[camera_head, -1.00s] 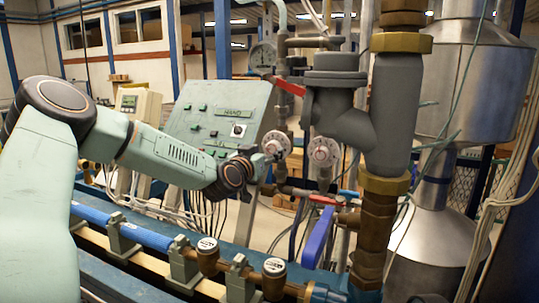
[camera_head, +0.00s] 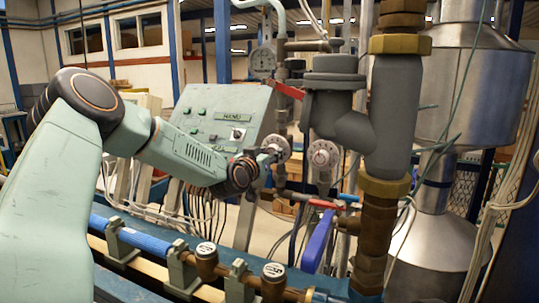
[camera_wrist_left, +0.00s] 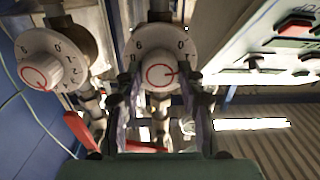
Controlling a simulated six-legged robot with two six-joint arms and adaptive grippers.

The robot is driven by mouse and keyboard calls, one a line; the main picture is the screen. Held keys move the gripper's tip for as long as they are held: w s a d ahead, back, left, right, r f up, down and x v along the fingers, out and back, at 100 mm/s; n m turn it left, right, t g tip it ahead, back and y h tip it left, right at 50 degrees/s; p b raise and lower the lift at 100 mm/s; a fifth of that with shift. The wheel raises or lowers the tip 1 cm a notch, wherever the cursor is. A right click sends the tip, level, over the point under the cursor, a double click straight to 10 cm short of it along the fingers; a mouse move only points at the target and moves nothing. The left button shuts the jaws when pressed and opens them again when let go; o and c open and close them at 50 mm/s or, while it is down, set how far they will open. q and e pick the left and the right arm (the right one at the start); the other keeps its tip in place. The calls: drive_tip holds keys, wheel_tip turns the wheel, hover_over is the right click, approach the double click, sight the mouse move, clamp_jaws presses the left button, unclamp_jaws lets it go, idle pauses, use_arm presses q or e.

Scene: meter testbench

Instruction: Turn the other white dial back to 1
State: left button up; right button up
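Two white dials with red rings and dark numerals sit side by side on the pipework: the left dial (camera_head: 277,147) and the right dial (camera_head: 322,154). My left gripper (camera_head: 268,158) is at the left dial, partly overlapping it. In the left wrist view the dial near the panel (camera_wrist_left: 163,48) is in the middle, its red mark pointing right. My left gripper's fingers (camera_wrist_left: 160,105) stand apart on both sides of its knob, with apparent gaps. The other dial (camera_wrist_left: 42,62) is at the left of that view, clear of the fingers. My right gripper is not in view.
A grey-green control panel (camera_head: 222,115) stands left of the dials, close to my left forearm. A thick grey pipe (camera_head: 392,115) rises at the right. A blue lever (camera_head: 318,240) and a red handle (camera_head: 325,204) are below the dials. A pressure gauge (camera_head: 263,61) is above.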

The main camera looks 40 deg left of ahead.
use_arm(q)
drive_tip(key=c, duration=0.6)
drive_tip(key=shift+o, duration=0.2)
drive_tip(key=shift+n, duration=0.4)
drive_tip(key=o, duration=1.2)
drive_tip(key=shift+s+r, duration=0.1)
drive_tip(key=shift+r, duration=0.15)
wheel_tip(320, 180, up, 10)
drive_tip(key=shift+f, duration=0.2)
